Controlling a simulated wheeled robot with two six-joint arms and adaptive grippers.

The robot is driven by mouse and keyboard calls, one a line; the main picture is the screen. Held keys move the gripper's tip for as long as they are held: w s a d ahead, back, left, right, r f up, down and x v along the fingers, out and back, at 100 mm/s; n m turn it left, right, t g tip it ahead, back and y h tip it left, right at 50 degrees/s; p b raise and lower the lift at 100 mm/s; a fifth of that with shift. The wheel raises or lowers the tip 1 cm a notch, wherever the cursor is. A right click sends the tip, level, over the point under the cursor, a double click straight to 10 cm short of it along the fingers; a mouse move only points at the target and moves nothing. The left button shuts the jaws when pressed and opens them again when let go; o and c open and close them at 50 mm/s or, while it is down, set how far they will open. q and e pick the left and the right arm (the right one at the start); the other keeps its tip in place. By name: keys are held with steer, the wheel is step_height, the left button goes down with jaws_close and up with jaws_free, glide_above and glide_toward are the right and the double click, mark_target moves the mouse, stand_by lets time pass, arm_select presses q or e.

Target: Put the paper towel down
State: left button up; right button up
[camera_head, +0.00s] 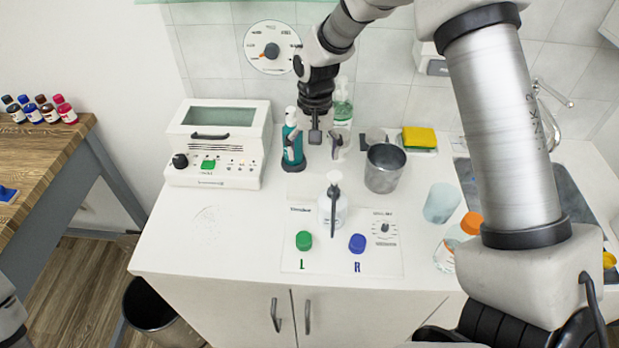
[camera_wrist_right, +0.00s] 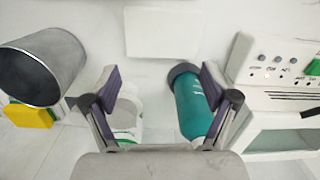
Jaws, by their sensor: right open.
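A flat white rectangle (camera_wrist_right: 163,32) lies on the counter ahead of my right fingers in the right wrist view. It shows faintly in the head view (camera_head: 302,186). I cannot tell whether it is the paper towel; nothing else in view looks like one. My right gripper (camera_head: 315,143) is low at the back of the counter, open and empty, with its fingers spread in the right wrist view (camera_wrist_right: 158,80). A teal bottle (camera_head: 291,150) stands close beside its left finger in the head view, and it also shows in the right wrist view (camera_wrist_right: 194,108).
A white pump bottle (camera_head: 341,212) stands in front, with green (camera_head: 304,240) and blue (camera_head: 357,243) knobs. The counter's left front is clear.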

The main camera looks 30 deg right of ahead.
mark_target(315, 184)
steer(key=m, duration=0.3)
steer(key=s+d+m+t+y+p, duration=0.1)
steer(key=m, duration=0.2)
steer(key=s+m+y, duration=0.1)
steer(key=m, duration=0.2)
steer(key=shift+d+f+m+t, duration=0.2)
steer(key=shift+d+m+t, duration=0.1)
steer(key=shift+m, duration=0.1)
steer(key=m, duration=0.3)
steer(key=m+p, duration=0.1)
steer(key=shift+s+f+t+y, duration=0.15)
steer(key=shift+s+t+y, duration=0.15)
steer(key=shift+s, duration=0.05)
steer(key=m, duration=0.4)
steer(key=shift+s+d+f+t, duration=0.1)
steer(key=shift+s+d+t, duration=0.05)
steer(key=shift+s+t, duration=0.2)
steer(key=shift+m, duration=0.6)
steer(key=b+x, duration=0.5)
steer(key=x, duration=0.3)
steer(key=shift+w+d+f+b, duration=0.1)
steer(key=shift+d+f+b, duration=0.05)
steer(key=shift+b, duration=0.25)
steer(key=c, duration=0.6)
steer(key=shift+r, duration=0.2)
